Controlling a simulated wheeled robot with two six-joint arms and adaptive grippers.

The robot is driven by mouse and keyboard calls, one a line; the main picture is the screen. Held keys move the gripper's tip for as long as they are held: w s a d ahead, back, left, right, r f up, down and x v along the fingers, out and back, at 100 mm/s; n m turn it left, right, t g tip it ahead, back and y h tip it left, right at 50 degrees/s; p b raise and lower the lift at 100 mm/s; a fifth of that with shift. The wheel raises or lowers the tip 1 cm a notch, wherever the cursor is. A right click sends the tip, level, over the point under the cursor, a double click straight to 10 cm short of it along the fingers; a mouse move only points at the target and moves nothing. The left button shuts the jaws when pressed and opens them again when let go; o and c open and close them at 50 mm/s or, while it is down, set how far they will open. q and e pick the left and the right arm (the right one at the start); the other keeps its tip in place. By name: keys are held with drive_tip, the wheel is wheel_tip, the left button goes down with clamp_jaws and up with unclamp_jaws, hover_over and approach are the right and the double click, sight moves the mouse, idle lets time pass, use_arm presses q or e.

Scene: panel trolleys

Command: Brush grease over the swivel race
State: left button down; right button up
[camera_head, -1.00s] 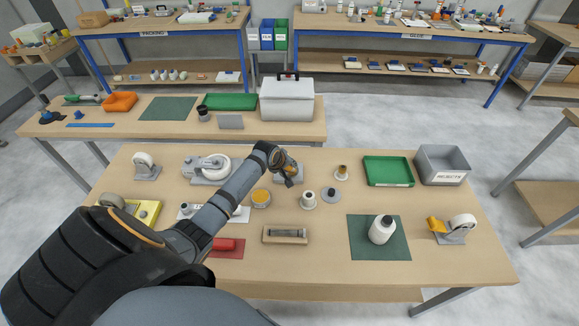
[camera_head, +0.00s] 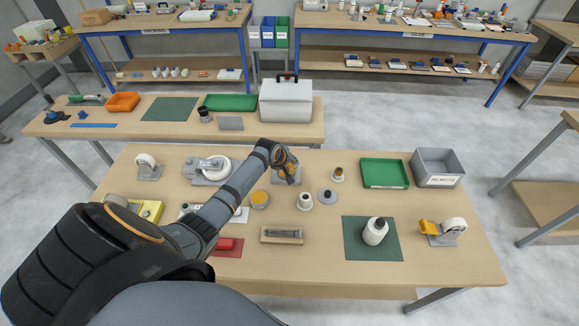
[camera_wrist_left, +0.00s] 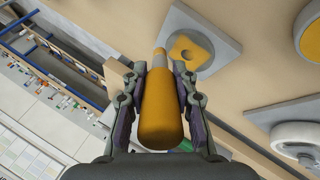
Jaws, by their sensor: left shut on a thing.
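My left gripper (camera_head: 287,168) is shut on a brush (camera_wrist_left: 160,110) with an orange handle and a pale ferrule, seen in the left wrist view. The brush points away from the gripper, its tip beside the swivel race (camera_wrist_left: 190,50), an orange-yellow round on a grey plate. I cannot tell whether the tip touches it. In the head view, the race's grey plate (camera_head: 279,180) shows partly behind the gripper. A round tin with an orange-yellow top (camera_head: 260,198) stands just left and nearer. My right gripper is not in view.
A caster (camera_head: 218,168) lies left of the gripper. A white spool-like part (camera_head: 305,201) and a grey disc (camera_head: 327,196) stand to the right.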

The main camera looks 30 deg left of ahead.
use_arm(q)
drive_tip(key=r, duration=0.1)
drive_tip(key=r+p, duration=0.2)
drive_tip(key=shift+s+a, duration=0.15)
drive_tip(key=shift+s, duration=0.1)
wheel_tip(320, 180, up, 2)
drive_tip(key=shift+w+p, duration=0.15)
drive_tip(key=shift+p, duration=0.85)
drive_tip(key=shift+r+p, duration=0.3)
drive_tip(key=shift+r, duration=0.1)
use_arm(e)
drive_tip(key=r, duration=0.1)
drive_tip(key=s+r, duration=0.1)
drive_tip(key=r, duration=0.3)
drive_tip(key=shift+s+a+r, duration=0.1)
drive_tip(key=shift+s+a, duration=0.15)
use_arm(q)
drive_tip(key=shift+f, duration=0.1)
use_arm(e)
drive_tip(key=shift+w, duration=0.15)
